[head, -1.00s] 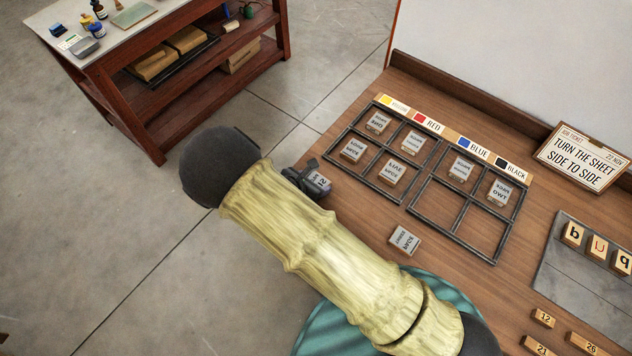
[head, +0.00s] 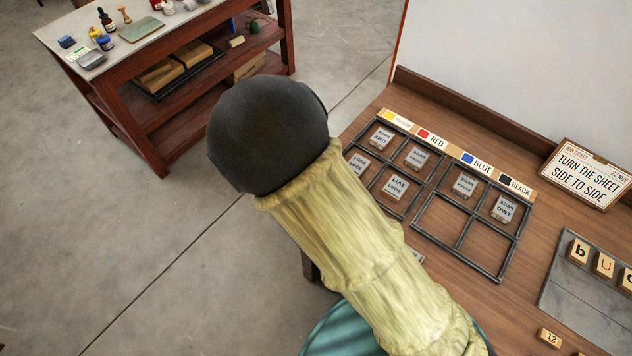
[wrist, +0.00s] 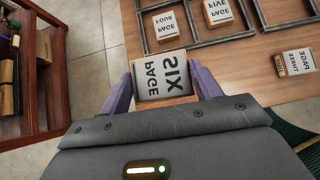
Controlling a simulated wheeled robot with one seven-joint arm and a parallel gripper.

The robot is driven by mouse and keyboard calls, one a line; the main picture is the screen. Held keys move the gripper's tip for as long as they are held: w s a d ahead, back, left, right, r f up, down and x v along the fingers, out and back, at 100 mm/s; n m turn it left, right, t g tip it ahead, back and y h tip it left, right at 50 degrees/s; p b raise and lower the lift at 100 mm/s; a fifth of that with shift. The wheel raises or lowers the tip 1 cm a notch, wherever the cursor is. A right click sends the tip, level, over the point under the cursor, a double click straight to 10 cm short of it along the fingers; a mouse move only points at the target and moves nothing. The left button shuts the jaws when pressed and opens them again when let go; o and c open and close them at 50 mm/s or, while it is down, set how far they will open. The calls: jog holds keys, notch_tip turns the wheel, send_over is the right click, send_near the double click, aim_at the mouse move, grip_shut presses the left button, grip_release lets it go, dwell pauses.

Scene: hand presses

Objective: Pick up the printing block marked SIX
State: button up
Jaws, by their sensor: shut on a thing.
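The printing block marked SIX (wrist: 162,77) shows in the wrist view with mirrored lettering, PAGE and SIX. My gripper (wrist: 161,92) is shut on it, with a purple finger against each side. The block shows near the table's edge in the wrist view; I cannot tell exactly how high above it. In the head view my arm hides both the gripper and this block.
A black divided frame (head: 447,244) on the wooden table holds several blocks, including FIVE (wrist: 217,12) and FOUR (wrist: 166,25); two right-hand compartments are empty. Another block (wrist: 294,63) lies outside the frame. A red-brown bench (head: 135,118) stands at left.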

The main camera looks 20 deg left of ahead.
jog(key=shift+r, duration=2.35)
jog(key=shift+f, duration=0.15)
